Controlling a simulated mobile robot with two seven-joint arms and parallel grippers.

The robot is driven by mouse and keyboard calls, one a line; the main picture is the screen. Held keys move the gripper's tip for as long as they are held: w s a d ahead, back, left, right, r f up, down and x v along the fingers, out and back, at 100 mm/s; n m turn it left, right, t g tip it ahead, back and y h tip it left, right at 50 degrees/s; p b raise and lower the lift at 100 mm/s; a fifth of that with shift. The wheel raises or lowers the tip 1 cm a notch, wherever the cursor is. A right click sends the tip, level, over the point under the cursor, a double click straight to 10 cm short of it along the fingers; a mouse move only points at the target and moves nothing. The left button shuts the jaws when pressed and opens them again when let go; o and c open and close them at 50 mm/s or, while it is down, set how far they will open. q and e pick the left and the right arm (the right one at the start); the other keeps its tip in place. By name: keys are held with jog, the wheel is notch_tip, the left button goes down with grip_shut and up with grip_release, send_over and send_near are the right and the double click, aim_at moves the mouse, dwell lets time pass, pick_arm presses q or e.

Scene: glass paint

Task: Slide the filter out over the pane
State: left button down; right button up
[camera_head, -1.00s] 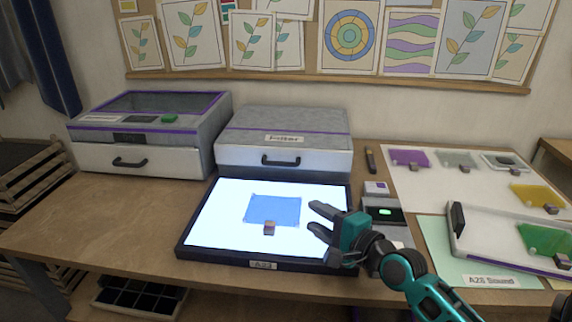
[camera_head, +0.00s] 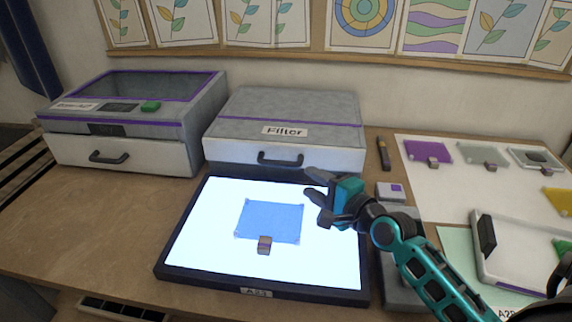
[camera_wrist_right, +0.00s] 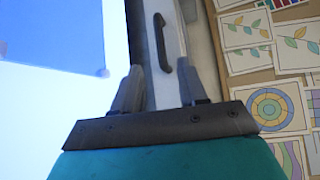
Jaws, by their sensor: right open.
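The box labelled Filter (camera_head: 284,115) stands behind the light panel, its front drawer shut, with a dark handle (camera_head: 280,158). The handle also shows in the right wrist view (camera_wrist_right: 162,43), ahead of the fingers. A blue pane (camera_head: 270,220) lies on the lit panel (camera_head: 200,250), with a small brown block (camera_head: 264,245) at its front edge. My right gripper (camera_head: 312,195) is open and empty above the panel's right side, in front of and to the right of the handle. It also shows in the wrist view (camera_wrist_right: 162,90). My left gripper is out of view.
A second grey box with a green button (camera_head: 150,106) stands at the left. At the right lie a white sheet with colored panes (camera_head: 429,151) and a white tray (camera_head: 500,270). A small device (camera_head: 391,191) sits beside the panel.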

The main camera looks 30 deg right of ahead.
aim_at(283, 165)
jog(key=x, duration=1)
jog(key=shift+w+b, duration=0.25)
jog(key=shift+b, duration=0.15)
grip_shut()
